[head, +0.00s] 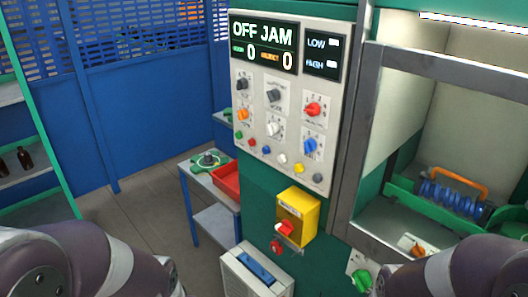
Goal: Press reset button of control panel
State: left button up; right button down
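The control panel (290,110) is a pale upright board on a green cabinet, near the picture's middle. Its display (264,44) reads "OFF JAM" above two zeros. Below are black, orange, red, white and blue knobs. A slanting row of small buttons runs along the bottom, including a green button (239,134), a blue button (266,149), a yellow button (299,167) and a grey button (318,178). The labels are too small to read, so I cannot tell which is reset. My two arms show at the lower corners; both grippers are out of view.
A yellow box (297,212) with a red knob juts out below the panel. A grey-framed machine bay (440,130) stands at right. A small table with a red tray (227,181) stands left of the cabinet. Bottles (24,158) sit on a shelf at far left.

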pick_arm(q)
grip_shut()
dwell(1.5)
